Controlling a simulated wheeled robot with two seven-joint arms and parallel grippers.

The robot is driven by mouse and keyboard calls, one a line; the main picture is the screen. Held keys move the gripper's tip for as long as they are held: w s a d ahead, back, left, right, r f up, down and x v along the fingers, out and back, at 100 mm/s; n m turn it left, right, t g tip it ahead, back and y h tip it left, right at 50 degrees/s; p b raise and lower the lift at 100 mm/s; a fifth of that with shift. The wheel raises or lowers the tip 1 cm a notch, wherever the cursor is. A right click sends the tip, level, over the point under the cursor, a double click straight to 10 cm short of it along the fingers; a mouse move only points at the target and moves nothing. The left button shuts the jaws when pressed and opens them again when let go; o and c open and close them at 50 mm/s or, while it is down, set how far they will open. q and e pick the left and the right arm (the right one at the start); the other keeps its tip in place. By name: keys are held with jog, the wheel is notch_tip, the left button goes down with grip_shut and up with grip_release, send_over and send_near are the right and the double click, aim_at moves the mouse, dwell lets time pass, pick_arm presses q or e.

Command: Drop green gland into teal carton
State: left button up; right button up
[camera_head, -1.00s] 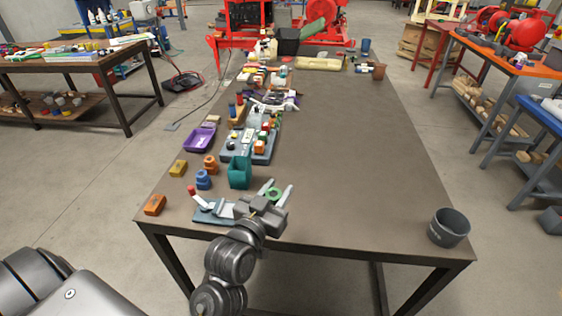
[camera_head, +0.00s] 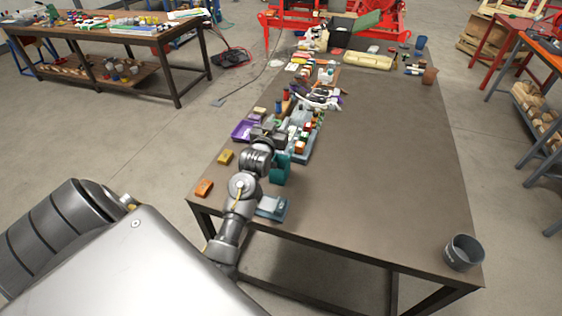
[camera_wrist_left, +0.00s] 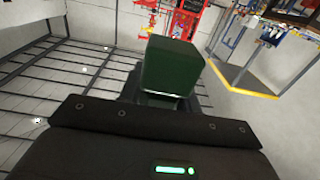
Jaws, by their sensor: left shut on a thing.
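The teal carton (camera_head: 281,170) stands near the front left of the brown table, partly covered by my left arm in the head view. My left gripper (camera_head: 272,131) is beyond the carton, over the crowded left side of the table. In the left wrist view a dark green piece (camera_wrist_left: 174,66), which I take for the green gland, sits at the jaws, and the gripper is shut on it. In the head view I cannot make out the gland; the gripper and arm hide it. My right gripper is not in view.
A purple tray (camera_head: 243,130) lies left of the gripper. A yellow block (camera_head: 226,157) and an orange block (camera_head: 204,188) lie by the left edge. A blue-grey device (camera_head: 272,207) is at the front edge. A dark cup (camera_head: 463,252) stands front right. The table's middle and right are clear.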

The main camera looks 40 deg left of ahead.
pick_arm(q)
notch_tip(320, 180, down, 7)
jog(key=b, duration=0.6)
jog(key=shift+a, duration=0.2)
jog(key=shift+r, duration=0.15)
jog(key=o, duration=1.1)
jog(key=b+v, duration=0.2)
jog(key=v, duration=0.8)
jog(key=shift+s, duration=0.35)
jog(key=shift+d, duration=0.1)
